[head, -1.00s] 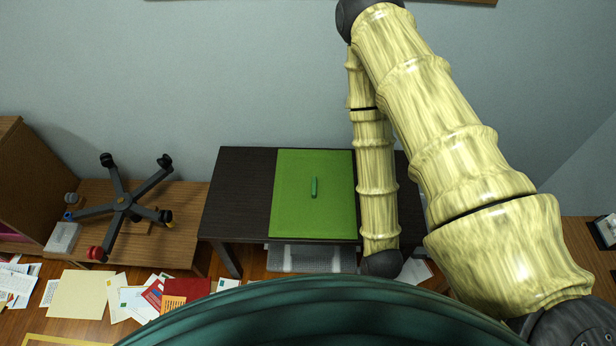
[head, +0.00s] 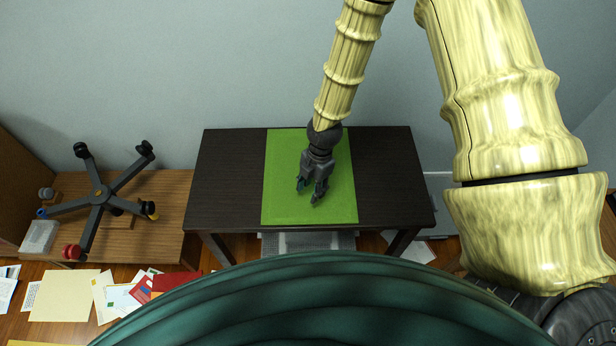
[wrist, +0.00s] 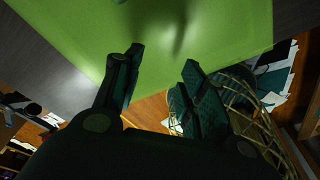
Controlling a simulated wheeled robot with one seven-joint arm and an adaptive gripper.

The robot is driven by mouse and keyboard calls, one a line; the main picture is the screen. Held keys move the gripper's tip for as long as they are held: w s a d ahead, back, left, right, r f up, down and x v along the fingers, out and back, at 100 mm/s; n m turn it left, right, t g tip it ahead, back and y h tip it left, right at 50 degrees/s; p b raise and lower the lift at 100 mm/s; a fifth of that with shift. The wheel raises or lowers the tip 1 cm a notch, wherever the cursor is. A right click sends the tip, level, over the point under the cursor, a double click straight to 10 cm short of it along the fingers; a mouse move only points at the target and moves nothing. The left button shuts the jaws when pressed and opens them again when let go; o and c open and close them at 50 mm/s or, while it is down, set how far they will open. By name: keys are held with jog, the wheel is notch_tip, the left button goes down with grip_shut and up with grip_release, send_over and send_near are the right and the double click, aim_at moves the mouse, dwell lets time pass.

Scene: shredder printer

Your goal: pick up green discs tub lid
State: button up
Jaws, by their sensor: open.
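The lid's small green handle is hidden there behind my gripper. In the wrist view the lid (wrist: 90,35) fills the top, and a blurred dark streak on it may be the handle or a shadow. Both fingers of my gripper (wrist: 162,60) stand apart with nothing between them. I cannot tell the exact height above the lid.
The table is bare on both sides of the lid. An upturned chair base with casters (head: 100,195) lies on a low wooden surface at left. Papers (head: 65,295) are scattered on the floor. A wire basket (wrist: 250,110) shows below the table edge in the wrist view.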

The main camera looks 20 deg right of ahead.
jog(key=w+d+r+n+h+b, duration=0.25)
jog(key=w+r+n, duration=0.25)
jog(key=w+n, duration=0.5)
jog(key=shift+m+t+y, duration=0.3)
jog(key=shift+t+y, duration=0.05)
jog(key=shift+t, duration=0.05)
jog(key=f, duration=0.3)
jog(key=w+f, duration=0.1)
jog(key=f, duration=0.1)
jog(key=shift+d, duration=0.25)
jog(key=shift+w+a+f, duration=0.1)
jog(key=shift+f, duration=1.25)
jog(key=shift+w+a+f, duration=0.1)
jog(key=shift+f, duration=1.25)
grip_shut()
